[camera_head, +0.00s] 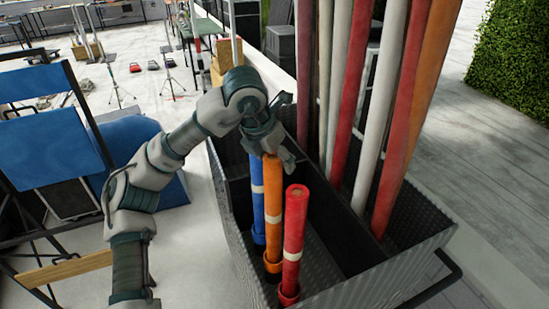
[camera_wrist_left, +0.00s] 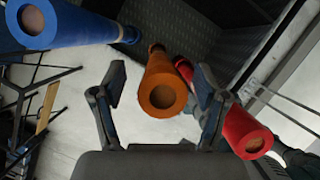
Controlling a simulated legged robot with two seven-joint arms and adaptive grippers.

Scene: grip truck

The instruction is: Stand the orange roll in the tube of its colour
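The orange roll (camera_head: 273,178), with a cream band, stands nearly upright in the orange tube (camera_head: 272,266) in the grey bin. My left gripper (camera_head: 272,150) is just above its top end. In the left wrist view my left gripper's (camera_wrist_left: 159,88) two fingers are spread apart, with the orange roll (camera_wrist_left: 161,92) showing end-on between them. Neither finger visibly presses on it. A blue roll (camera_head: 258,190) stands behind it to the left, and a red roll (camera_head: 294,222) stands in front to the right in a red tube (camera_head: 289,293). My right gripper is out of view.
The grey ribbed bin (camera_head: 347,290) has dividing walls. Tall red, white and orange poles (camera_head: 408,110) stand in its right compartment. A blue panel and barrel (camera_head: 125,150) are left of the bin. The pale floor beyond holds stands and tables. A hedge (camera_head: 510,60) is at the right.

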